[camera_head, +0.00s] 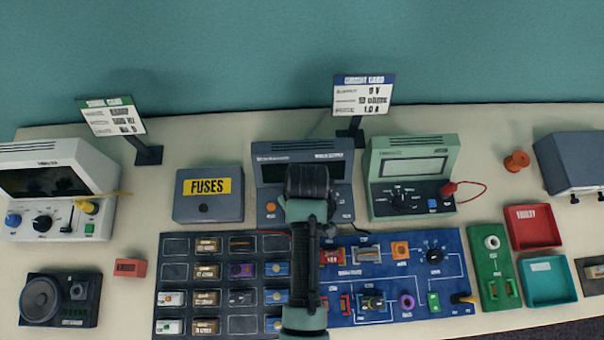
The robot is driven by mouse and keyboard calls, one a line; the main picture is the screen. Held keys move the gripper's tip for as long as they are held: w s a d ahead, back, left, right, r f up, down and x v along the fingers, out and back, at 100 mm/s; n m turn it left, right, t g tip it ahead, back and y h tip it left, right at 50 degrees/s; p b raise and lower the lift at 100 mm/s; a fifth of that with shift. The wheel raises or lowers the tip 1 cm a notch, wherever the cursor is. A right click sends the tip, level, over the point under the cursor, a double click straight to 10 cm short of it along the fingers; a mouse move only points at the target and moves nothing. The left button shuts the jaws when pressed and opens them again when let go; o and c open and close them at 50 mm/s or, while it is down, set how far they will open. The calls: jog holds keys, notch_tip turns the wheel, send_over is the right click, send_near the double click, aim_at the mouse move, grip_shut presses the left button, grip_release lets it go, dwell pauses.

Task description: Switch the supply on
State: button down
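The supply (267,172) is a dark grey box with a sloped front, standing at the back middle of the table. An orange knob or button (270,207) shows at the left of its front panel. My arm reaches up the middle of the picture and covers the centre of the supply's front. The dark end of my arm, with my gripper (307,183), is in front of the supply. Its fingertips cannot be made out, nor whether it touches the panel. The switch cannot be picked out, and the display is largely hidden.
A grey FUSES box (208,207) stands close left of the supply, and a green meter (410,163) close right. In front lie a compartment tray of parts (174,245) and a blue circuit board (395,252). A sign (362,95) stands behind.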

jog(key=shift+f+b, duration=0.55)
jog(key=shift+f, duration=0.3)
dwell(0.8)
jog(key=shift+r, duration=0.1)
notch_tip(320, 180, up, 7)
jog(key=p, duration=0.7)
jog(key=shift+p, duration=0.3)
dwell(0.3)
